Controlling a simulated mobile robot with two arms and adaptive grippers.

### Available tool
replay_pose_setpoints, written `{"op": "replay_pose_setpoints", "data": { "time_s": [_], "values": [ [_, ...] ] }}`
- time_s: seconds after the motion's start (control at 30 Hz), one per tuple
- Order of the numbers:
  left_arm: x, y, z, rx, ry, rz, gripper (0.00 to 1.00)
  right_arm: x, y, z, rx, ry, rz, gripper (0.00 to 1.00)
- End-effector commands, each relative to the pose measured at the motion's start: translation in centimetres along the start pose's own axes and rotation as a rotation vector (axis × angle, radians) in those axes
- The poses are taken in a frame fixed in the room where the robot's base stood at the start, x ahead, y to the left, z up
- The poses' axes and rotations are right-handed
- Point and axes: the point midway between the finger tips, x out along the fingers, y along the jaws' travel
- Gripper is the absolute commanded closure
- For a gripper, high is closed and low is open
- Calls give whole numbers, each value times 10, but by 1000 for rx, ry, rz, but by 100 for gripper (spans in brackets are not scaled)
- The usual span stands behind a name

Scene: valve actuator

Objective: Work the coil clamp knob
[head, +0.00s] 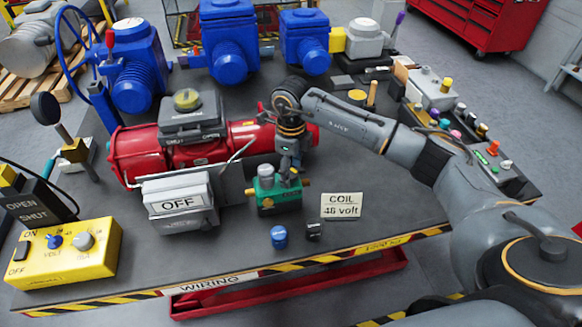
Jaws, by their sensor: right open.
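A green solenoid valve (276,192) with brass ends stands on the workbench, beside the red actuator (160,150). A card reading "COIL 48 volt" (341,206) stands to its right. A blue round knob-like piece (279,237) lies on the bench in front of the valve, next to a small black block (314,230). I cannot tell which part is the coil clamp knob. My right gripper (289,168) is open and points down just above the top right of the green valve; its fingertips are small and partly hidden. My left gripper is not in view.
An OFF switch box (178,198) stands left of the valve. A yellow volt box (67,254) sits at the left front corner. Blue actuators (228,42) line the back. A control panel (478,150) is at the right. The bench right of the card is mostly clear.

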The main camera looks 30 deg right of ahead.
Motion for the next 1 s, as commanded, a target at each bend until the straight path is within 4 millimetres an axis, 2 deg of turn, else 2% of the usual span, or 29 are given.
{"op": "replay_pose_setpoints", "data": {
  "time_s": [0.1, 0.37, 0.57, 0.8, 1.0],
  "values": [
    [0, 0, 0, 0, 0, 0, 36, 0, 0, 0, 0, 0, 0, 38],
    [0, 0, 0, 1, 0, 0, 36, 0, 0, 0, -1, 0, 0, 90],
    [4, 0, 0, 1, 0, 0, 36, 1, 0, 0, 38, -1, -1, 90],
    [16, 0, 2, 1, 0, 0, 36, 2, 0, 0, 270, -2, -1, 90],
    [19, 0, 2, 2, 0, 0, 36, 0, 0, 0, 399, -1, 0, 90]
  ]
}}
